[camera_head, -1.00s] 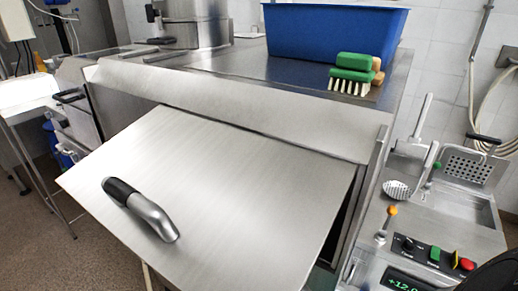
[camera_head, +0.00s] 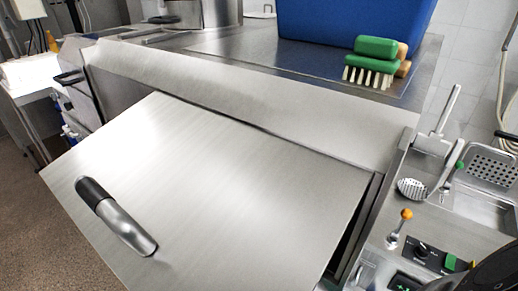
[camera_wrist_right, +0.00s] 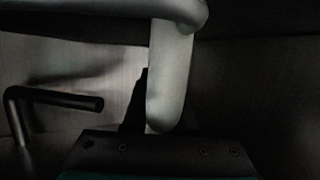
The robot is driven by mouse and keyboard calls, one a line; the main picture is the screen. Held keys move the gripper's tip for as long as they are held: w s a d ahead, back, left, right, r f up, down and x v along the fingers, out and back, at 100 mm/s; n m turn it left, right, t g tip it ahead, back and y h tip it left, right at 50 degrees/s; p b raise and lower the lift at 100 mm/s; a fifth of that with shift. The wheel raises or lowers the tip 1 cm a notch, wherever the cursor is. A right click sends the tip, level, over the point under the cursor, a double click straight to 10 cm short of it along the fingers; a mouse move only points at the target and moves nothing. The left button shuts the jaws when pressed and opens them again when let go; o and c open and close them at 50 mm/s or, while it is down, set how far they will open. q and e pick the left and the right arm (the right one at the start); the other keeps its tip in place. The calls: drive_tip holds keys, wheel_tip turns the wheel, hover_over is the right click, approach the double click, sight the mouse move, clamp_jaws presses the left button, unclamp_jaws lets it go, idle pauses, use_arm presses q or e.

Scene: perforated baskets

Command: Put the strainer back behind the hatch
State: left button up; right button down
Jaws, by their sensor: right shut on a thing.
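The hatch (camera_head: 215,185) is a large steel panel, tilted outward at the front of the steel unit. A black-and-grey handle (camera_head: 115,215) is fixed on its face. A dark gap (camera_head: 358,232) shows along its right edge. In the dark right wrist view my right gripper (camera_wrist_right: 155,128) is shut on a pale grey rounded bar (camera_wrist_right: 170,75). I cannot tell whether this bar is part of the strainer; no strainer body shows there. My right gripper is hidden in the head view. My left gripper is in neither view.
A blue tub (camera_head: 350,20) and a green brush (camera_head: 375,62) stand on the unit's top. At the right are a small perforated ladle (camera_head: 412,188), a perforated plate (camera_head: 490,162), an orange-knobbed lever (camera_head: 400,228) and a control panel. A dark bent bar (camera_wrist_right: 55,98) shows in the wrist view.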

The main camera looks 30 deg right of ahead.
drive_tip(key=c, duration=0.7)
unclamp_jaws()
drive_tip(key=shift+d+f, duration=0.1)
drive_tip(key=shift+r, duration=0.25)
drive_tip(key=v, duration=0.7)
drive_tip(key=shift+s+a, duration=0.25)
